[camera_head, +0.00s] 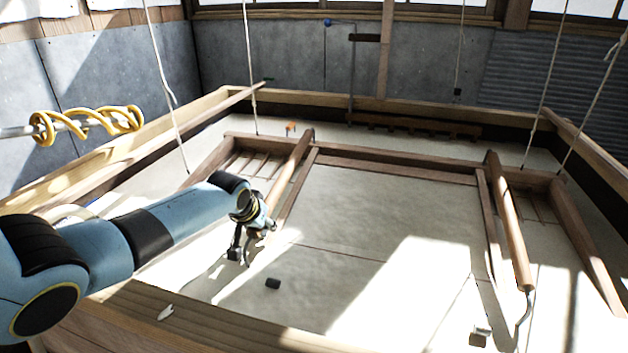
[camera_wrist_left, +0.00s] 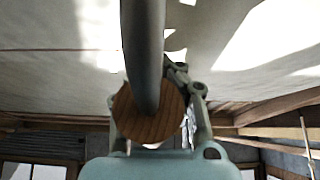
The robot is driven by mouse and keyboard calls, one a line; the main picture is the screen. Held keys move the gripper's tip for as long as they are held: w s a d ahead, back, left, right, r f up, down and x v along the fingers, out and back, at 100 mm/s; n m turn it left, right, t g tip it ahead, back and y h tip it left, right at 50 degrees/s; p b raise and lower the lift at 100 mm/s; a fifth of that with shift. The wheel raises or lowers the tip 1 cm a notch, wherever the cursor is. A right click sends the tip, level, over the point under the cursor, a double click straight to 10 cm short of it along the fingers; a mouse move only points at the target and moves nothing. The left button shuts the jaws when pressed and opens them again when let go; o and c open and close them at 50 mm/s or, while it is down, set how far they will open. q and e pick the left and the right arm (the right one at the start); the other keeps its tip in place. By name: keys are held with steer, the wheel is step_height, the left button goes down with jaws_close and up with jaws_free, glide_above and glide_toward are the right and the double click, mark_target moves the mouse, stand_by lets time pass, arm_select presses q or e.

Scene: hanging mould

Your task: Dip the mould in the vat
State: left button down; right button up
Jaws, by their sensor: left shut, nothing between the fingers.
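The mould (camera_head: 400,165) is a wide wooden frame with a pale sheet inside, hung on ropes above the vat. A round wooden bar (camera_head: 290,165) runs along its left side and another (camera_head: 507,215) along its right side, each with a bent metal rod at its near end. My left gripper (camera_head: 258,222) is shut at the near end of the left bar, with nothing held. In the left wrist view the bar's round end (camera_wrist_left: 150,122) and its grey rod (camera_wrist_left: 143,45) stand in front of the fingers and partly hide them. My right gripper is out of view.
The vat's wooden rim (camera_head: 240,325) runs along the front, left and back. Ropes (camera_head: 165,85) hang at both sides. A yellow cord (camera_head: 85,122) is wound on a pale rod at the left.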

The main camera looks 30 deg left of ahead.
arm_select(q)
steer(key=shift+s+f, duration=0.15)
steer(key=shift+f, duration=0.05)
